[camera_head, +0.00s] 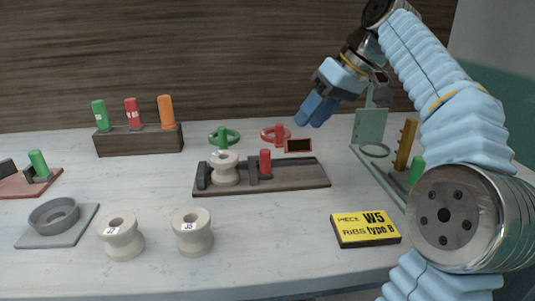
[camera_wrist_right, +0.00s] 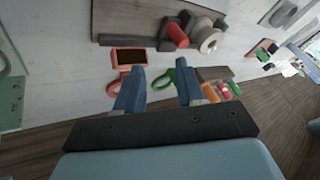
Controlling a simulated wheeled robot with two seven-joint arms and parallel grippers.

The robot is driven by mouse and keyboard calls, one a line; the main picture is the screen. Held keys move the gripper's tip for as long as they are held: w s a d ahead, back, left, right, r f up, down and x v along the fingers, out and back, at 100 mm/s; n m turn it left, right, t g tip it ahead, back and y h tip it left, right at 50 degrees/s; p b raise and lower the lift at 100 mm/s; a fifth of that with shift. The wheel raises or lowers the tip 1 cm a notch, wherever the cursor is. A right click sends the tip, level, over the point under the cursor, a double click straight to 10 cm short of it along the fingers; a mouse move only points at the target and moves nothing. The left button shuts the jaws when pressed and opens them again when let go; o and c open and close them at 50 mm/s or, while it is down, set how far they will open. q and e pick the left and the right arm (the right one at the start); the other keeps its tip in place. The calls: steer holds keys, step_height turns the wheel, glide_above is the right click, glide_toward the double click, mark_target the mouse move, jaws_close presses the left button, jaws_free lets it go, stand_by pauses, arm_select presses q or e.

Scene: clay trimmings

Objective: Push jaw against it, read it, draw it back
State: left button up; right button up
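A dark gauge board (camera_head: 300,178) lies mid-table. A pale spool (camera_head: 226,174) stands on it, between a dark end block (camera_head: 203,176) at left and a dark jaw (camera_head: 254,170) with a red handle (camera_head: 265,161). I cannot tell whether the jaw touches the spool. A small red-framed display (camera_head: 298,145) stands behind the board; its dark screen shows no legible reading. It also shows in the right wrist view (camera_wrist_right: 128,57). My right gripper (camera_head: 312,111) is open and empty, raised above and behind the board's right end. Its two blue fingers stand apart in the wrist view. My left gripper is out of view.
Two more spools (camera_head: 121,236) (camera_head: 192,233) stand in front, near a grey ringed dish (camera_head: 53,215). A green stand (camera_head: 369,126) is at right. A wooden block (camera_head: 140,141) holds coloured pegs. Green and red rings lie behind the board.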

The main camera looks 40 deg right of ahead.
steer(key=shift+s+d+m+t, duration=0.4)
steer(key=shift+s+d+m, duration=0.6)
steer(key=shift+s+d, duration=0.15)
steer(key=shift+c, duration=1.2)
steer(key=shift+d+f, duration=0.2)
steer(key=shift+f, duration=0.05)
steer(key=shift+c, duration=1.2)
steer(key=b+x, duration=0.1)
steer(key=x, duration=0.8)
steer(key=shift+w+a+f, duration=0.1)
steer(key=shift+w+f, duration=0.05)
steer(key=shift+f, duration=0.1)
jaws_close()
steer(key=shift+w+a+r, duration=0.1)
steer(key=shift+w+a, duration=0.1)
steer(key=shift+a, duration=0.4)
steer(key=shift+w+a, duration=0.25)
steer(key=shift+a, duration=0.35)
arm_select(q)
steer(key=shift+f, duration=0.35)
arm_select(e)
steer(key=shift+w+a, duration=0.3)
steer(key=shift+a, duration=0.4)
